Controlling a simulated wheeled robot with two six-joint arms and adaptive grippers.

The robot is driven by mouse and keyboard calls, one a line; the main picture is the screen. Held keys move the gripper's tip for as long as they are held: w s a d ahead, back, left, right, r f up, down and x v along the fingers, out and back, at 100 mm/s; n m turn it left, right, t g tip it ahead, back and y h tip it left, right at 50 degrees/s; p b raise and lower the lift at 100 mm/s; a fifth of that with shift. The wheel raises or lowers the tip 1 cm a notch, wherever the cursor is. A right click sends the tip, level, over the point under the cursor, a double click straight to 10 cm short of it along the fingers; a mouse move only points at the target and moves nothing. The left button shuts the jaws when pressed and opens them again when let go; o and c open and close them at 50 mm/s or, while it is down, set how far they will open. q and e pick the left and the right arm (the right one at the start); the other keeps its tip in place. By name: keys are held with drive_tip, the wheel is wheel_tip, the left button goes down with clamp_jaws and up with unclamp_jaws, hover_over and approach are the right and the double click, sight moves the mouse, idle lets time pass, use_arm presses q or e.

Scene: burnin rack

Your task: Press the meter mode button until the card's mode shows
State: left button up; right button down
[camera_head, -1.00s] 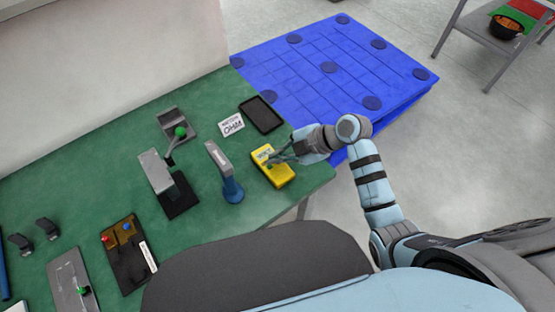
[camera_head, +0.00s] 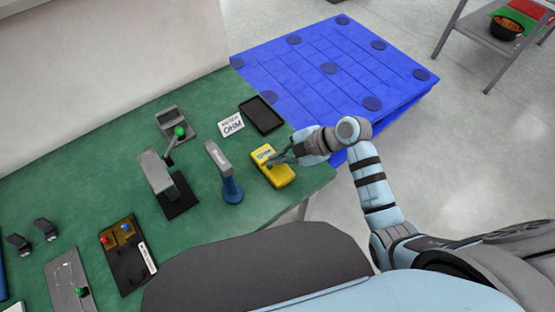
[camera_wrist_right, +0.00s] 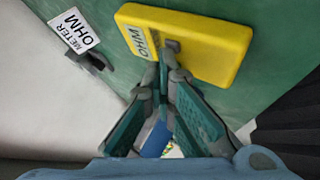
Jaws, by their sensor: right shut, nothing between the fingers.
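The yellow meter (camera_head: 281,176) lies on the green bench near its right end. In the right wrist view the meter (camera_wrist_right: 205,48) has a white display (camera_wrist_right: 140,42) reading OHM and a grey button (camera_wrist_right: 172,45) beside it. The white card (camera_head: 231,124) reads METER OHM, clearest on the card in the right wrist view (camera_wrist_right: 75,32). My right gripper (camera_head: 270,161) is shut and empty, its fingertips (camera_wrist_right: 163,66) over the meter close to the button. Whether they touch it I cannot tell. My left gripper is not in view.
A lever clamp (camera_head: 170,184) and a board with red and blue knobs (camera_head: 130,262) are further left. A blue pallet (camera_head: 335,70) is beyond the bench.

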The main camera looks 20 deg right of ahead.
drive_tip(key=shift+r+p, duration=0.75)
drive_tip(key=shift+r, duration=0.05)
drive_tip(key=shift+r, duration=0.1)
wheel_tip(320, 180, up, 5)
drive_tip(key=p, duration=0.4)
